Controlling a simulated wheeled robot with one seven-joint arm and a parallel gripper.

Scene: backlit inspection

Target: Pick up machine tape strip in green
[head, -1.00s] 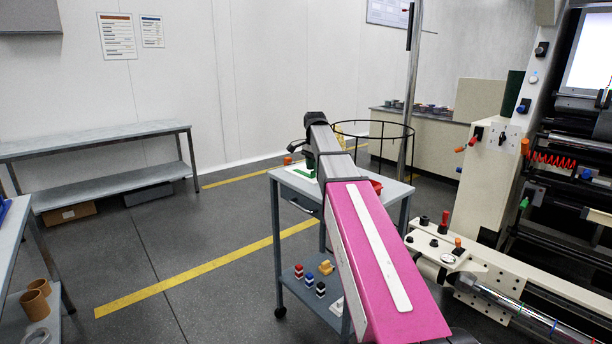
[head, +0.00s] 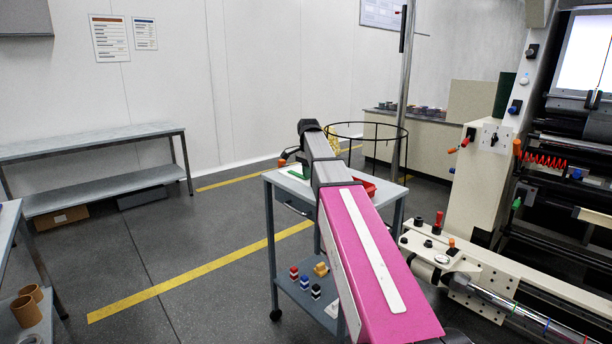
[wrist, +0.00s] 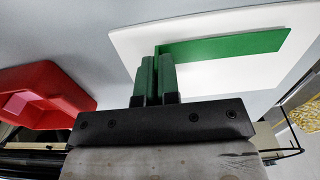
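The green tape strip (wrist: 230,45) is a long flat bar, seen over a white sheet (wrist: 120,45) in the wrist view. In the head view a bit of the green strip (head: 295,174) shows on the cart top, left of my arm. My gripper (wrist: 157,62) has dark green fingers that stand close together at the strip's left end. A thin green edge of the strip runs between the fingertips, so they look shut on it. I cannot tell whether the strip is clear of the sheet. My arm hides most of the gripper in the head view.
A red tray (wrist: 45,95) lies left of my gripper in the wrist view. The grey cart (head: 270,185) carries small coloured blocks (head: 305,282) on its lower shelf. A black wire hoop (head: 365,125) is behind the cart. The large machine (head: 490,180) stands to the right.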

